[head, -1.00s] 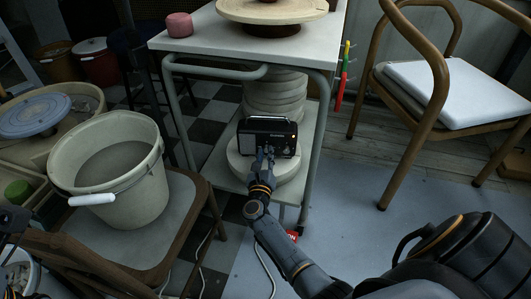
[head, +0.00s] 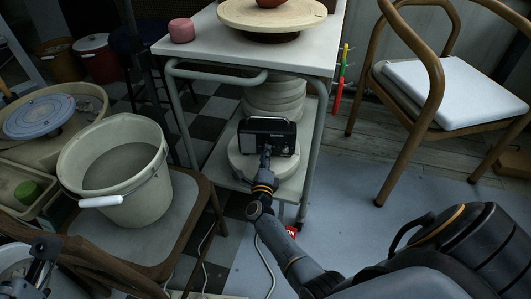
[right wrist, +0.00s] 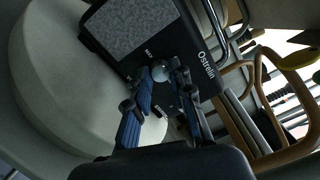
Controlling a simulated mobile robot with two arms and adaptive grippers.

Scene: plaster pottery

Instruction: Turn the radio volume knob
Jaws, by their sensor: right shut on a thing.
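The black radio (head: 280,132) stands on the round plaster slabs on the lower shelf of the white table. Its front faces me. My right gripper (head: 266,153) is at the radio's front. In the right wrist view its two blue-padded fingers (right wrist: 168,74) are shut on the round pale knob (right wrist: 160,73), one on each side. A dark jointed part at the lower left edge of the head view appears to be my left arm (head: 42,248); its fingers are not clear.
The table top (head: 210,40) overhangs the radio, and table legs stand beside it. A bucket (head: 140,195) stands on a chair to the left. A wooden armchair (head: 440,90) is at right. Blue-grey floor is free between the table and armchair.

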